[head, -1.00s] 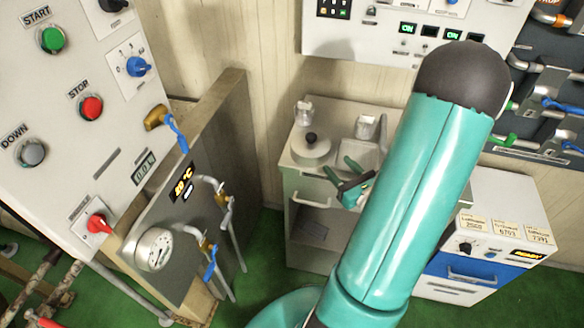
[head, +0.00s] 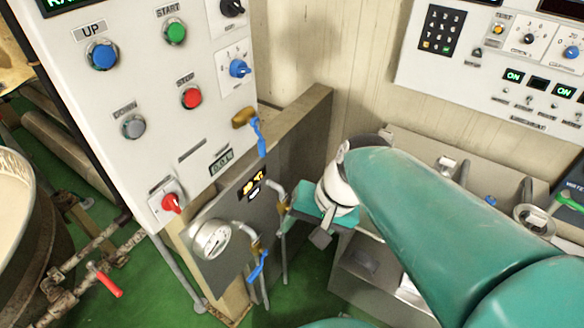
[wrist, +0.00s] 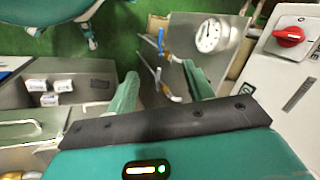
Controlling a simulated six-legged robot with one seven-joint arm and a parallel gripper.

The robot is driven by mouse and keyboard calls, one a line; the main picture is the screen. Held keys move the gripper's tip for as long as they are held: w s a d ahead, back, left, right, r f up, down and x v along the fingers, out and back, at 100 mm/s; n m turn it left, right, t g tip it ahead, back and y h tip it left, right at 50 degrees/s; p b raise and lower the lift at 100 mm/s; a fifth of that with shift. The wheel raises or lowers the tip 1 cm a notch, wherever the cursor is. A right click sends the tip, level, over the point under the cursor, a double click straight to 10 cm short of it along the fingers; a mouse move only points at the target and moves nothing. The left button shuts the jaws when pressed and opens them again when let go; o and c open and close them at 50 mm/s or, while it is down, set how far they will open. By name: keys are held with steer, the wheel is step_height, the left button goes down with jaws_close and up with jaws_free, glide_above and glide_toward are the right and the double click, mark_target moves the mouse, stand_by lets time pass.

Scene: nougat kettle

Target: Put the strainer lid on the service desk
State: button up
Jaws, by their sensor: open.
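I cannot make out the strainer lid for certain in the current views; my arm hides much of the desk top. A round metal rim (head: 535,218) shows on the desk at the right, but I cannot tell what it is. The service desk, seemingly the grey metal desk (head: 375,285) against the wall, stands behind my arm. My gripper (head: 318,232) is left of the desk, in front of the gauge panel. In the wrist view its two green fingers (wrist: 160,72) are apart, with nothing between them.
A white control panel (head: 145,75) and a grey panel with a gauge (head: 211,239), pipes and blue-handled valves stand close left of my gripper. A cream-rimmed kettle (head: 15,190) is at the far left. Green floor (head: 85,240) is partly clear. White boxes (wrist: 45,88) sit inside a cabinet.

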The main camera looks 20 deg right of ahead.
step_height(320, 180, up, 7)
steer(key=n+t+h, duration=0.3)
steer(key=n, duration=0.2)
steer(key=shift+d+h, duration=0.3)
steer(key=shift+h, duration=0.1)
steer(key=shift+f, duration=0.1)
